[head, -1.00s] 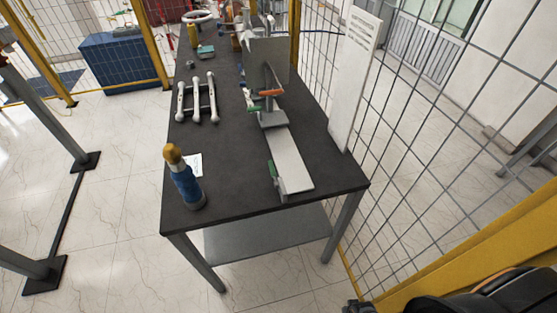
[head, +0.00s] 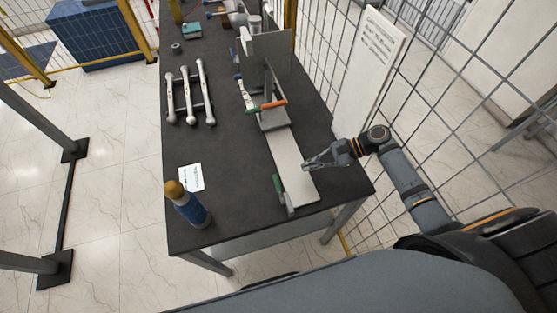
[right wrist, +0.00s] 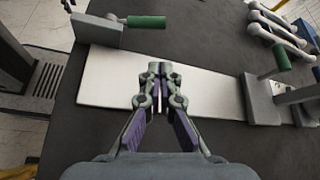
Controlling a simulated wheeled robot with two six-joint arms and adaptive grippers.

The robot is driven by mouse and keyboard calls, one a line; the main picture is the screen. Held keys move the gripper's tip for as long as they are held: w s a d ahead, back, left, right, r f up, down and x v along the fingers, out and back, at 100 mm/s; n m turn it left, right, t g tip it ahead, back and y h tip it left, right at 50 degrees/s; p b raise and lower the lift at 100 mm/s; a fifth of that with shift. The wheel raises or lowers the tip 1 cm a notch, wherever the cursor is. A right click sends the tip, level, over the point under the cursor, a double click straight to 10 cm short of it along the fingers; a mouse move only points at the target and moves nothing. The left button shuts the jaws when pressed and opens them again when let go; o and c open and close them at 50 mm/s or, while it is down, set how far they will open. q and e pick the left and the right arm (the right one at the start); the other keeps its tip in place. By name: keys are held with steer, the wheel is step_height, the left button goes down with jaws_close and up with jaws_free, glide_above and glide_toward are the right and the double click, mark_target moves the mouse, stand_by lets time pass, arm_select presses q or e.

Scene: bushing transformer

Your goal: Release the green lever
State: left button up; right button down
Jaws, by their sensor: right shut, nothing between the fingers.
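A green lever (head: 278,186) stands on the near end of a long white plate (head: 290,160) on the dark table. Its handle (right wrist: 146,21) is at the upper left of the right wrist view, beyond the fingers. Another green handle (right wrist: 282,56) shows at the right of that view, on a grey block at the plate's other end. My right gripper (head: 308,164) reaches in from the right, over the plate's right edge. Its fingers (right wrist: 160,68) are together and empty, apart from both handles. My left gripper is not in view.
An orange handle (head: 274,104) and a grey upright plate (head: 268,60) stand farther back on the table. A blue bottle-shaped part with a yellow top (head: 188,207) is at the front left. White rods (head: 188,95) lie left. A wire fence (head: 450,90) runs along the right.

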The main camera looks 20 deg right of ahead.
mark_target(279, 189)
steer(key=shift+r, duration=0.2)
steer(key=shift+s+r, duration=0.35)
steer(key=shift+s, duration=0.4)
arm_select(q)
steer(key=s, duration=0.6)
arm_select(e)
steer(key=shift+a+f+b, duration=0.25)
steer(key=shift+a+b, duration=0.05)
steer(key=b+x, duration=0.2)
steer(key=x, duration=0.1)
steer(key=b+x, duration=0.2)
steer(key=x, duration=0.1)
steer(key=shift+w+f+b, duration=0.25)
steer(key=shift+f+b, duration=0.1)
steer(key=shift+f, duration=0.05)
steer(key=b+x, duration=0.1)
steer(key=x, duration=0.1)
steer(key=shift+w+a+b, duration=0.1)
steer(key=shift+a+b, duration=0.3)
steer(key=shift+a, duration=0.2)
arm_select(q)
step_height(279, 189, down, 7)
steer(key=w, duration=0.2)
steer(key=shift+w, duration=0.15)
arm_select(e)
steer(key=shift+r, duration=0.1)
